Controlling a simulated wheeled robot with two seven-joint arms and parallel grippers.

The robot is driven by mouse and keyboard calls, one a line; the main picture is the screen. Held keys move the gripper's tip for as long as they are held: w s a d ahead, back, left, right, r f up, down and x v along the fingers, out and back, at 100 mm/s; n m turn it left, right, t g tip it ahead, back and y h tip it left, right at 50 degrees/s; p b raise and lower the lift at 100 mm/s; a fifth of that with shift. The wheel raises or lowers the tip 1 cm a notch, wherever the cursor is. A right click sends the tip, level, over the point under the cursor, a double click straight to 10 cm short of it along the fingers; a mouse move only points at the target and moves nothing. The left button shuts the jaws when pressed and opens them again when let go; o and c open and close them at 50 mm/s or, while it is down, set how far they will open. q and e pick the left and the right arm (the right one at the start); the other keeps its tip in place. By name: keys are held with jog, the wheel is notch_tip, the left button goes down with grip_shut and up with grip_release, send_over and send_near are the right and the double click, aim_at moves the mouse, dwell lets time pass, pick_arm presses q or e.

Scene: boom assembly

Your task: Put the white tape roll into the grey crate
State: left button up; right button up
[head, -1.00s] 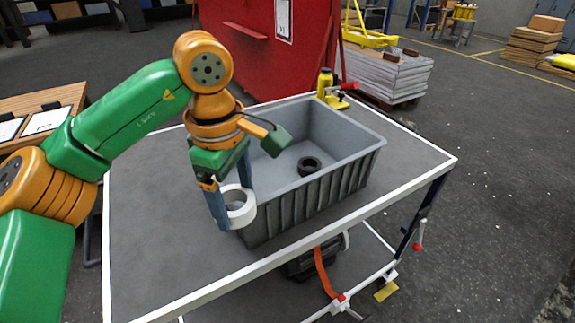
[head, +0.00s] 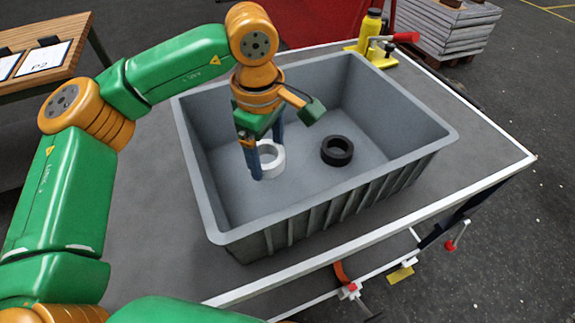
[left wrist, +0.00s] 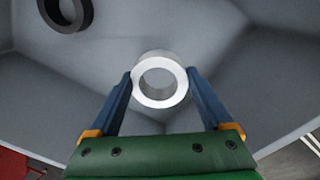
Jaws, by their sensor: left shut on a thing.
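The white tape roll (head: 271,160) is held between the blue fingers of my left gripper (head: 267,160), over the left part of the grey crate (head: 215,225). In the head view the roll appears inside the crate's outline; its exact height above the floor I cannot tell. In the left wrist view the white roll (left wrist: 160,80) sits between the fingertips of the gripper (left wrist: 160,85), its hole facing the camera. My right gripper is not in view.
A black tape roll (head: 337,150) lies on the crate floor to the right of the white one; it also shows in the left wrist view (left wrist: 66,12). A yellow bottle (head: 370,30) and a red-handled clamp (head: 403,37) stand behind the crate on the grey table (head: 150,200).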

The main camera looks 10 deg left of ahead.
aim_at(271, 183)
pick_arm(q)
jog(key=f, duration=0.2)
jog(key=f+p, duration=0.1)
jog(key=f, duration=0.1)
jog(key=w+f, duration=0.1)
jog(key=f, duration=0.1)
jog(key=shift+f, duration=0.1)
jog(key=shift+s, duration=0.2)
jog(key=shift+f, duration=0.2)
jog(key=o, duration=1.3)
jog(key=shift+o, duration=0.2)
